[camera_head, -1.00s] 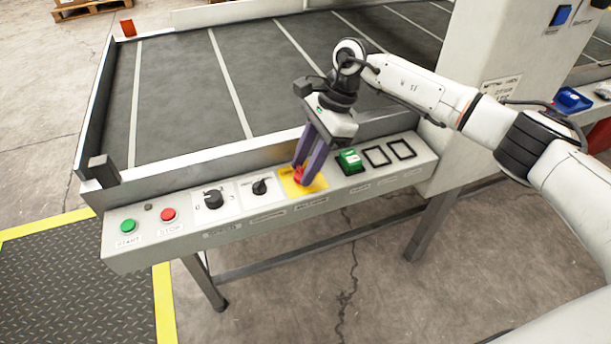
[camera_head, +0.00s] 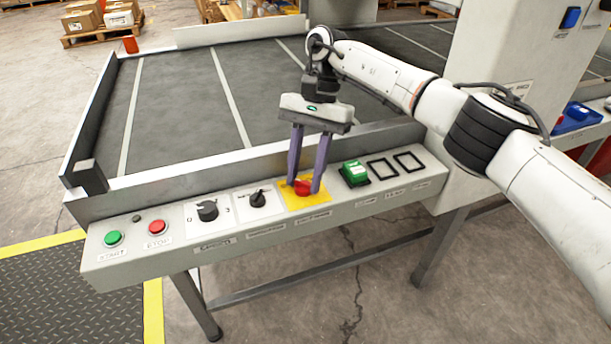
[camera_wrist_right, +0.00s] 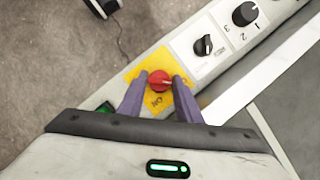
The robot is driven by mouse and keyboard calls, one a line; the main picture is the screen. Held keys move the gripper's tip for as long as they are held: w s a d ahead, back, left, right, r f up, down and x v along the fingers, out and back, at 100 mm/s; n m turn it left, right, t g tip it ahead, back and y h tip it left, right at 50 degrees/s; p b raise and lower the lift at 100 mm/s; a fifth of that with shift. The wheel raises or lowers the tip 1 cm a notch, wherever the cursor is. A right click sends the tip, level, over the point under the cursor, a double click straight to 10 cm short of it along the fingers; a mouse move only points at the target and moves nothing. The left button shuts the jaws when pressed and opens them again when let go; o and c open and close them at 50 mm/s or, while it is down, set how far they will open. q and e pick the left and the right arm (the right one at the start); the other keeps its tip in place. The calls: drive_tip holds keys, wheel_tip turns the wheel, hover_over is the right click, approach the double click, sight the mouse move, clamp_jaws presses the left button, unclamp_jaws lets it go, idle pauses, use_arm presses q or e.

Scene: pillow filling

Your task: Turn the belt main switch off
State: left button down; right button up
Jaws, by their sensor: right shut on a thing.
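The belt main switch is a red rotary knob (camera_head: 302,187) on a yellow plate (camera_head: 317,205) in the control panel. My right gripper (camera_head: 303,190) points down at it, with one purple finger on each side, shut on the knob. In the right wrist view the red knob (camera_wrist_right: 159,82) sits between the two fingertips (camera_wrist_right: 160,77). Letters that look like "ON" show on the yellow plate (camera_wrist_right: 155,101) near the knob. The knob's exact pointing direction is hard to tell. My left gripper is not in view.
The panel also carries a green START button (camera_head: 113,238), a red STOP button (camera_head: 157,227), two black dials (camera_head: 208,210) (camera_head: 258,198) and a green rocker switch (camera_head: 355,173). The grey belt (camera_head: 185,100) lies behind the panel, with a metal rail between. A white cabinet (camera_head: 490,60) stands right.

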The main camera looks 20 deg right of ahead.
idle(0.6)
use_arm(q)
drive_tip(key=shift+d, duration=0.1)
use_arm(e)
drive_tip(key=o, duration=1)
drive_tip(key=shift+o, duration=0.2)
